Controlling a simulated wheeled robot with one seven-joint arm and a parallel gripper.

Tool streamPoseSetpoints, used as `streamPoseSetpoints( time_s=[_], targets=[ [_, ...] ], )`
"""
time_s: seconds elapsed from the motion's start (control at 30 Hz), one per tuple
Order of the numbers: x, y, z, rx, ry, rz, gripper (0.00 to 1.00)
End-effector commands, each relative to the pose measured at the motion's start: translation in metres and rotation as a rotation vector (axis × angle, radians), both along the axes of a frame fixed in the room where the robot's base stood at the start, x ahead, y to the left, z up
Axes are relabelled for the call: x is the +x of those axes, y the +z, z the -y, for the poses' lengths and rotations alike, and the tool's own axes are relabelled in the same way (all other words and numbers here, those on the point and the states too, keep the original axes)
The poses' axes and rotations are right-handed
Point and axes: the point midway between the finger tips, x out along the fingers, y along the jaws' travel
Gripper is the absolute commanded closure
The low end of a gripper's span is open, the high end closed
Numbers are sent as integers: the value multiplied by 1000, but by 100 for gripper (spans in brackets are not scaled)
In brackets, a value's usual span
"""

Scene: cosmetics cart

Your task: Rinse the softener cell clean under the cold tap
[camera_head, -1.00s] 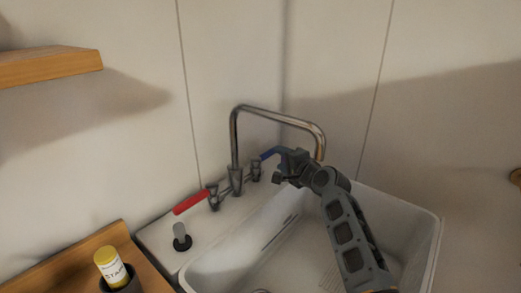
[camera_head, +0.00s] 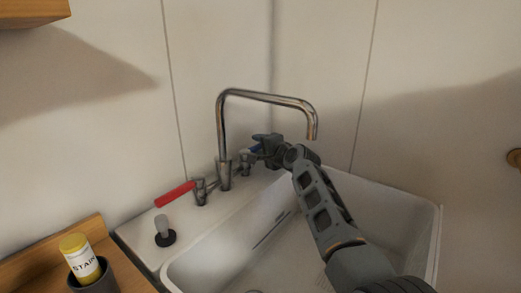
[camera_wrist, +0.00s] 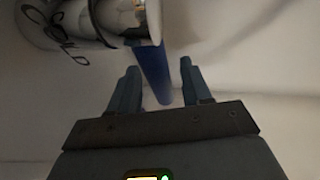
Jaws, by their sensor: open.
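The cold tap's blue lever (camera_head: 254,149) is at the right of the faucet base and is partly hidden by my gripper (camera_head: 265,143). In the wrist view the blue lever (camera_wrist: 153,72) runs between the two fingers of my gripper (camera_wrist: 161,88), which are apart. I cannot tell whether either finger touches it. The metal faucet (camera_head: 221,125) arches over the sink, its spout end (camera_head: 312,132) above my wrist. No water stream shows below it. I cannot make out the softener cell in these views.
The white sink basin (camera_head: 400,205) lies below my arm. A yellow-capped bottle (camera_head: 80,258) stands in a dark cup at lower left. Walls close off the back.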

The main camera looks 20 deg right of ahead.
Motion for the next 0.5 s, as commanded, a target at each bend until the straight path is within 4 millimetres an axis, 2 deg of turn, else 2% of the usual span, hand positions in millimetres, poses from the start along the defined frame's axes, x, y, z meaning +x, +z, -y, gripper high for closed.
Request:
streamPoseSetpoints(
  time_s=[0.13, 0.5],
  targets=[
    [0, 0, 0, 0, 0, 0, 52],
    [0, 0, 0, 0, 0, 0, 87]
  ],
)
